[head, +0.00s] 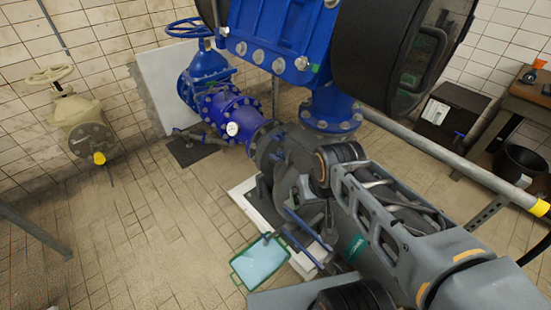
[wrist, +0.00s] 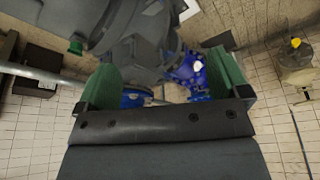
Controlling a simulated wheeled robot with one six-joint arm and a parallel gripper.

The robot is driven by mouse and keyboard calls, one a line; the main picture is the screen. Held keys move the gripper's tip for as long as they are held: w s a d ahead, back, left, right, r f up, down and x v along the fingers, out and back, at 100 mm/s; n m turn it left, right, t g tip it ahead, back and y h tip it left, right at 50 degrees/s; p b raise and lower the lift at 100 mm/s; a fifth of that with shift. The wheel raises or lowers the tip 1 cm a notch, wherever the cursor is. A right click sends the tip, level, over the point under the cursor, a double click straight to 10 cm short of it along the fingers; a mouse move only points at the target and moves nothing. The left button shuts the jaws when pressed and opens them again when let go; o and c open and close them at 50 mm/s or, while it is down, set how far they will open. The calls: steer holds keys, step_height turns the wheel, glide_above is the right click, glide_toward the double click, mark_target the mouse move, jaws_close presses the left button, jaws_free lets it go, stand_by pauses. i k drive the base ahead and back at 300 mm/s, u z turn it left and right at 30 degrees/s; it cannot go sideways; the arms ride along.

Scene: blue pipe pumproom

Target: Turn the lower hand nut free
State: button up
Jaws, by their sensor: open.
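In the wrist view my gripper (wrist: 163,65) has its two green-padded fingers wide apart, with nothing held between them. A dark grey housing (wrist: 140,40) shows beyond and between the fingers. In the head view my arm reaches in from the lower right to the grey housing (head: 268,150) at the end of the blue pipe, and it covers much of that housing. My fingertips cannot be made out there. Blue bar handles (head: 305,226) stick out low by the housing. I cannot tell which part is the lower hand nut; it may be hidden.
A green-rimmed tray (head: 236,270) with a pale blue inside lies low in front. A large blue pump casing (head: 270,30) hangs over the housing. A grey rail (head: 440,158) with a yellow end runs at right. A beige valve (head: 80,120) stands left; the tiled floor there is clear.

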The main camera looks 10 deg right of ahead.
mark_target(279, 154)
steer(key=z, duration=0.15)
steer(key=k, duration=0.3)
steer(key=u, duration=1)
steer(key=i, duration=0.65)
steer(key=u, duration=0.25)
